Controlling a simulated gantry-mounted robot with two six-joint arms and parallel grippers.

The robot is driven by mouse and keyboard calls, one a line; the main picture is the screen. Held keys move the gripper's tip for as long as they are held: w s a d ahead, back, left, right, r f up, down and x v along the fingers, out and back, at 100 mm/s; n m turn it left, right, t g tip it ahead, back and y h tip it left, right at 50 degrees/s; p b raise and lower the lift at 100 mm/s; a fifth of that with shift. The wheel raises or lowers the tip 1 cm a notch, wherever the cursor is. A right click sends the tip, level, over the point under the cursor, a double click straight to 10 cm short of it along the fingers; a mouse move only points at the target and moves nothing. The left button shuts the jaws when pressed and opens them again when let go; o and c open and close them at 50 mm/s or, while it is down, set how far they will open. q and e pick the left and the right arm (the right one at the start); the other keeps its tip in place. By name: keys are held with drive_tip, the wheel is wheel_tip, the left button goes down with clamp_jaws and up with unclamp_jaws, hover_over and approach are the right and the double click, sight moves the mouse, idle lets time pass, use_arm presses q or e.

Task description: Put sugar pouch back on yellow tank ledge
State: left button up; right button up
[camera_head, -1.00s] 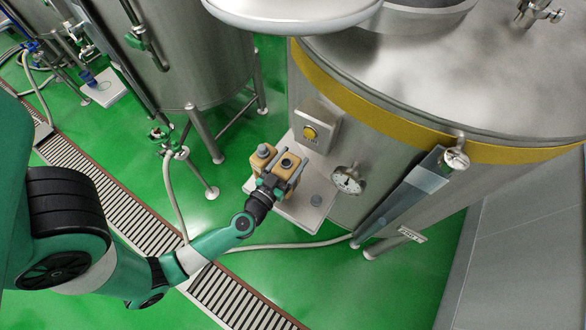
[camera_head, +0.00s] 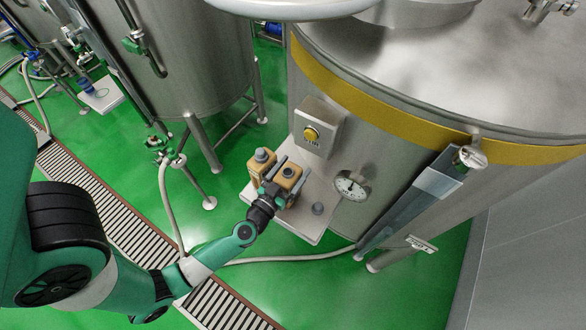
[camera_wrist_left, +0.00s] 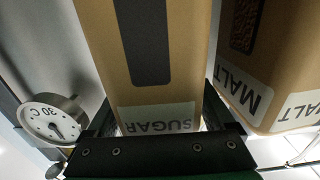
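The sugar pouch (camera_head: 291,176) is a tan block with a dark window and a SUGAR label; the label shows upside down in the left wrist view (camera_wrist_left: 165,70). My left gripper (camera_head: 282,177) has one finger on each side of the pouch, and both fingers appear to touch it. The pouch is upright over the white ledge (camera_head: 310,228) of the yellow-banded tank (camera_head: 400,124). The gripper hides its base, so I cannot tell whether it rests on the ledge. My right gripper is not in view.
A tan malt pouch (camera_head: 261,161) with a grey cap stands close beside the sugar pouch, also in the left wrist view (camera_wrist_left: 275,70). A dial gauge (camera_head: 350,186) and a yellow-button box (camera_head: 317,127) are on the tank wall. A small grey knob (camera_head: 317,208) sits on the ledge.

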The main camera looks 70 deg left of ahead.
use_arm(q)
drive_tip(key=shift+o, duration=0.6)
drive_tip(key=shift+r, duration=0.2)
drive_tip(key=p+v, duration=0.1)
drive_tip(key=v, duration=1.1)
